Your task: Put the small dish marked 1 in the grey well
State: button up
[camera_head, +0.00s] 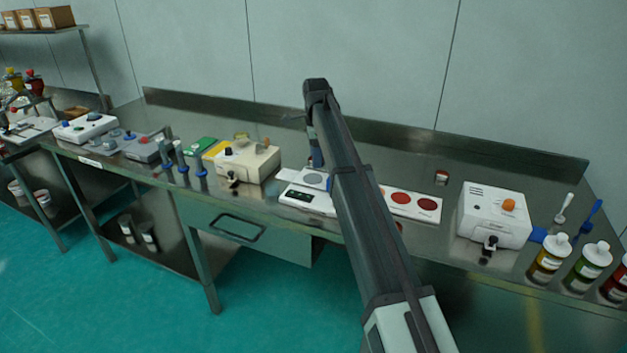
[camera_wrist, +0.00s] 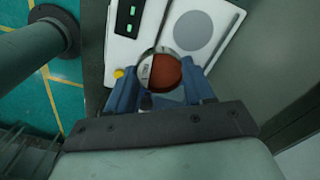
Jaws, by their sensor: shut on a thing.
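My gripper (camera_wrist: 162,84) is shut on a small round dish (camera_wrist: 166,72) with a red-brown filling and a pale strip at its left side. Small writing shows on the strip but is too small to read. The dish is between the two blue fingers, in front of the white device (camera_wrist: 151,27) in the wrist view. The round grey well (camera_wrist: 193,32) on that device looks empty, just beyond the dish. I cannot tell the dish's height above it. In the head view my arm partly covers the white device (camera_head: 296,196) and the grey well (camera_head: 315,181); the held dish is hidden.
A white tray (camera_head: 424,215) with red round places lies right of my arm. A small jar (camera_head: 441,177) stands behind it. A white box machine (camera_head: 494,216) and several bottles stand farther right. A beige machine (camera_head: 247,160) stands left of the white device.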

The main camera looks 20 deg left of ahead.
jog(key=r, duration=0.1)
send_over(313, 179)
jog(key=shift+m, duration=0.7)
notch_tip(313, 179, down, 10)
jog(key=shift+a, duration=0.1)
jog(key=shift+f, duration=0.1)
jog(key=o, duration=1)
notch_tip(313, 179, up, 12)
jog(key=shift+r, duration=0.15)
